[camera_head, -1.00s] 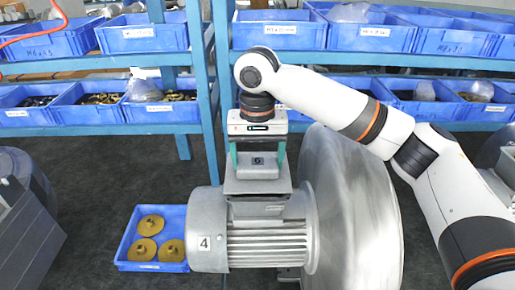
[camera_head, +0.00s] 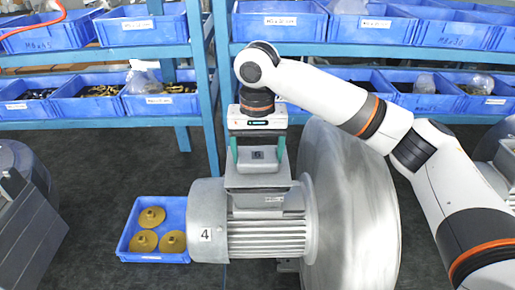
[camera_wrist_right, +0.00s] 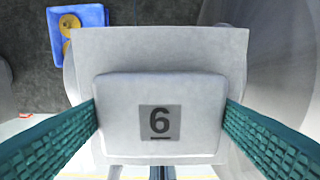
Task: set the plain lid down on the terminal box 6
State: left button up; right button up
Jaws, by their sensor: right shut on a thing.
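My right gripper (camera_head: 257,165) points down, its green fingers shut on a grey raised block of the lid (camera_wrist_right: 160,55), a flat grey plate. The block carries a dark 6 label (camera_wrist_right: 160,121). In the head view the lid (camera_head: 240,182) is over the terminal box (camera_head: 258,202) on top of a grey motor. I cannot tell whether lid and box touch; in the wrist view the lid hides the box. The motor (camera_head: 208,215) has a 4 label on its end. My left gripper is not in view.
A large grey blower housing (camera_head: 350,220) stands right of the motor. A blue bin (camera_head: 128,240) with brass discs (camera_head: 152,217) is on the floor at left. Blue shelves (camera_head: 330,60) with bins run behind. Dark floor is clear between.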

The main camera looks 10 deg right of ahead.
aim_at(257, 154)
jog(key=shift+f, duration=0.95)
dwell(1.2)
jog(key=o, duration=1.1)
jog(key=shift+c, duration=0.2)
jog(key=shift+r, duration=0.1)
notch_tip(257, 154, up, 10)
jog(key=shift+w+r+b, duration=0.1)
jog(key=shift+r+b, duration=0.05)
jog(key=shift+b, duration=0.8)
jog(key=shift+r, duration=0.75)
jog(key=shift+f, duration=0.1)
